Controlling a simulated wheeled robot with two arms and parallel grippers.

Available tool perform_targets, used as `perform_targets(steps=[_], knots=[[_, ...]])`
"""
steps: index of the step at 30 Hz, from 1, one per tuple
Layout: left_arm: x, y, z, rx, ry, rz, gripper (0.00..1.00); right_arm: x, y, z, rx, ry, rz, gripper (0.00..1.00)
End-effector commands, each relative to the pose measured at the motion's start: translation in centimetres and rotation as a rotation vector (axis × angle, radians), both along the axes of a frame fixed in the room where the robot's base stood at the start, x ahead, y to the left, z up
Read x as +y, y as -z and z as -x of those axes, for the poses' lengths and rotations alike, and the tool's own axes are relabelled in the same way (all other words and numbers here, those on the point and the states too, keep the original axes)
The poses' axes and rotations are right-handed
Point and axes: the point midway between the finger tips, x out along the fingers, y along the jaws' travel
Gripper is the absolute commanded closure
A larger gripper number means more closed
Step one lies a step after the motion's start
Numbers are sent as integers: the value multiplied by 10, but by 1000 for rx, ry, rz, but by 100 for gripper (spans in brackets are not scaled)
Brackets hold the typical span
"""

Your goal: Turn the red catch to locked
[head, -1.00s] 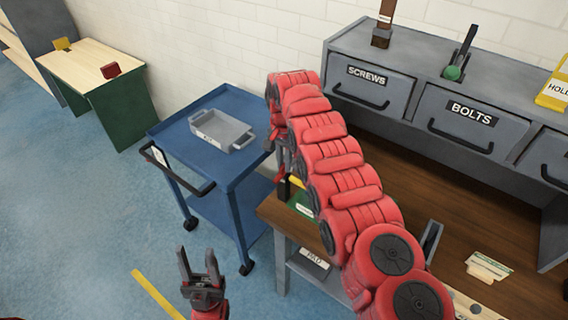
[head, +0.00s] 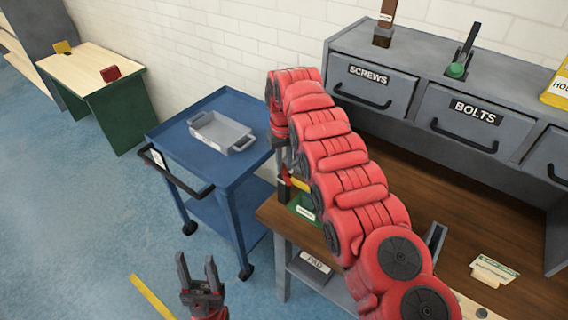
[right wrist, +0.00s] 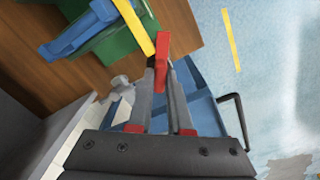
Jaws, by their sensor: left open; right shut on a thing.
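The red catch (right wrist: 163,50) shows in the right wrist view as a narrow upright red piece beside a yellow bar (right wrist: 135,28), in front of a green block (right wrist: 125,40). My right gripper (right wrist: 162,64) is shut on the red catch, which sits between its fingertips. In the head view the yellow bar (head: 300,184) and green block (head: 302,206) show at the bench's left end, partly hidden by my right arm. The catch's lock marking cannot be read. My left gripper (head: 196,264) is open and empty above the floor, left of the bench.
A blue cart (head: 178,135) with a grey tray (head: 220,134) stands left of the workbench (head: 465,235). Grey drawers marked SCREWS (head: 372,84) and BOLTS (head: 460,118) line the bench's back. A green-sided table (head: 118,110) is at far left. Open floor lies in front.

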Motion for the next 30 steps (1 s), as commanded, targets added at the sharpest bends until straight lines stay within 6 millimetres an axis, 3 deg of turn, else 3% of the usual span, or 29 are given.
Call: perform_targets(steps=[15, 30], knots=[[0, 1, 0, 0, 0, 0, 50, 0, 0, 1, 2, -437, -1, 100], [0, 1, 0, 0, 0, 0, 50, 0, 0, 0, 2, -605, 0, 100]])
